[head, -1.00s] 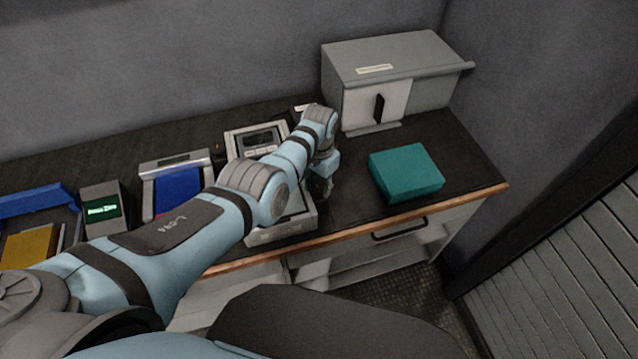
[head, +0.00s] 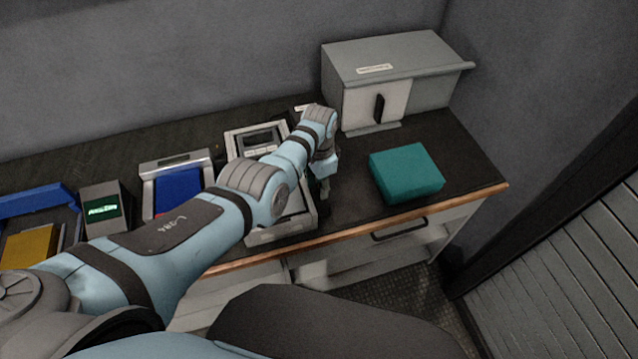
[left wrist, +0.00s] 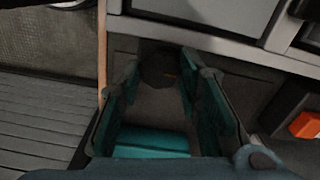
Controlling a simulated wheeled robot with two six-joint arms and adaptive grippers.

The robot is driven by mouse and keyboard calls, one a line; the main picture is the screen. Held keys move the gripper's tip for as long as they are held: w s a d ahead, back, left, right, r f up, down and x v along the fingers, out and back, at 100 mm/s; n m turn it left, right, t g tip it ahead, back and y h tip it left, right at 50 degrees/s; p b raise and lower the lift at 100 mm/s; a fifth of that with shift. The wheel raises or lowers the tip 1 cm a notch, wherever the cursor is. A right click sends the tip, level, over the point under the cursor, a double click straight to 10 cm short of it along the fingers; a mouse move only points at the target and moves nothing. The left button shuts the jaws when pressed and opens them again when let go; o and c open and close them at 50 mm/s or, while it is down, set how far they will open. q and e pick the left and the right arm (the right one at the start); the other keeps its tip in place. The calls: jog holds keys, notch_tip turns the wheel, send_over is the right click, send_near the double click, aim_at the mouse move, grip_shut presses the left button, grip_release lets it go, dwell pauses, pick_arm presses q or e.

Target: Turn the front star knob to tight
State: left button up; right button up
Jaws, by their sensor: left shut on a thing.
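My left gripper (head: 325,192) points down at the right front side of the grey instrument (head: 308,222) with a small display. In the left wrist view, its two teal-padded fingers (left wrist: 160,75) stand on either side of a dark round knob (left wrist: 157,66), and the gripper is shut on it. In the head view the knob is hidden behind the gripper, and its mark or setting cannot be read. My right gripper is not in view.
A teal box (head: 405,172) lies just right of the gripper. A grey cabinet (head: 395,78) with a dark handle stands behind. A blue-topped device (head: 178,192), a small green-lit display (head: 102,208) and a blue-rimmed tray (head: 38,199) are to the left. The wooden front edge (head: 455,204) is clear at right.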

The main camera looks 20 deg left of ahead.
aim_at(319, 189)
pick_arm(q)
jog(key=o, duration=1.1)
jog(key=shift+o, duration=0.2)
jog(key=shift+r, duration=0.15)
notch_tip(319, 189, up, 12)
